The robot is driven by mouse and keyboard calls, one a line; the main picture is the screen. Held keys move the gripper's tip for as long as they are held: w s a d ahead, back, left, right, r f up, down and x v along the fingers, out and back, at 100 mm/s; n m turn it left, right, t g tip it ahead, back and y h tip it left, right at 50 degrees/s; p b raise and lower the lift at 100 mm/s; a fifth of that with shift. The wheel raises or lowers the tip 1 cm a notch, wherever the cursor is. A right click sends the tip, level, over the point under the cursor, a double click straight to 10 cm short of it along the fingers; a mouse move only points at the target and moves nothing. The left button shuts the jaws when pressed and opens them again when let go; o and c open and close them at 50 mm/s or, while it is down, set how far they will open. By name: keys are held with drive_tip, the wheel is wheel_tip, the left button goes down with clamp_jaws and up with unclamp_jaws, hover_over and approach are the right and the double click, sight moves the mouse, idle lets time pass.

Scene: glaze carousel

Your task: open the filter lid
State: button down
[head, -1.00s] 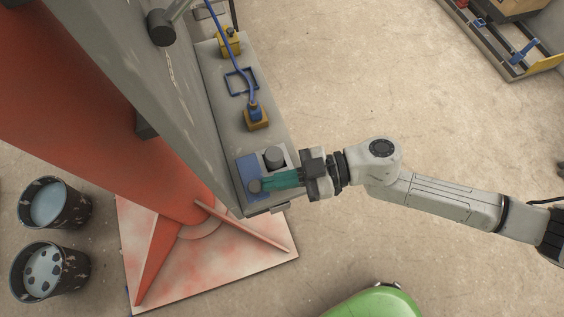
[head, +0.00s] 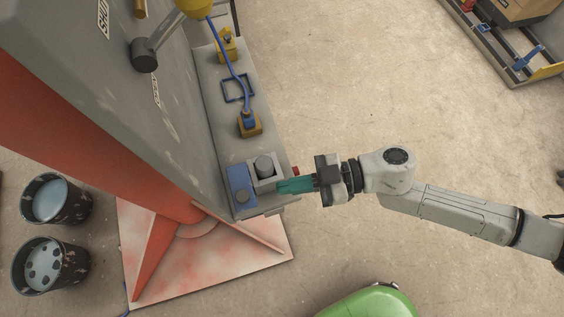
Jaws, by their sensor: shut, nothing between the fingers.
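A blue panel (head: 238,182) with a round dark knob (head: 242,196) is at the near end of a grey ledge. It may be the filter lid, and it looks flat and closed. Beside it is a light grey block with a dark round cap (head: 264,165). My gripper (head: 281,187) has teal fingers, shut and empty. The fingertips are just right of the knob, apart from it in the picture, over or near the ledge's right edge. Their height above the ledge is hard to tell.
A small red part (head: 295,170) shows behind my fingers. Yellow-brown blocks (head: 249,124) with a blue cable stand farther along the ledge (head: 215,85). A grey machine wall (head: 120,95) rises left. Two buckets (head: 50,266) stand lower left.

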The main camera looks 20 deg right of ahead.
drive_tip(key=b+v, duration=0.1)
drive_tip(key=v, duration=0.7)
drive_tip(key=shift+d+b, duration=0.15)
drive_tip(key=shift+b, duration=0.25)
